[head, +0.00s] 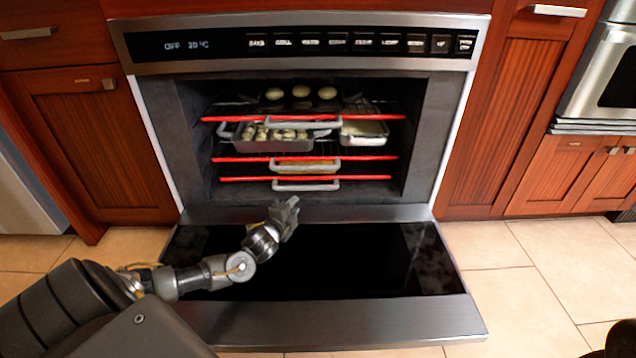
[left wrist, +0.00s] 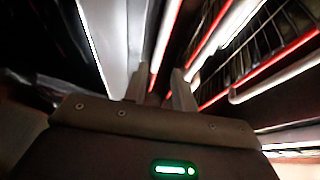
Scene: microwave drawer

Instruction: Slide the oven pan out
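The oven (head: 298,42) is open, its door (head: 340,262) folded down flat. Several pans sit on racks inside. A grey pan (head: 262,144) with round pale items is at the left of the upper rack. A pan with pale contents (head: 365,129) is to its right. Lower down are a shallow pan (head: 308,165) and another light handle (head: 306,186). My left gripper (head: 287,210) is above the door, in front of the oven mouth and below the lowest handle, apart from the pans. In the left wrist view its two fingers (left wrist: 160,88) are spread with nothing visible between them.
Red-edged racks (head: 240,159) cross the oven mouth. Wooden cabinets (head: 95,140) flank the oven on both sides. Tiled floor (head: 525,285) is clear to the right of the door. Another steel appliance (head: 605,75) is at the far right.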

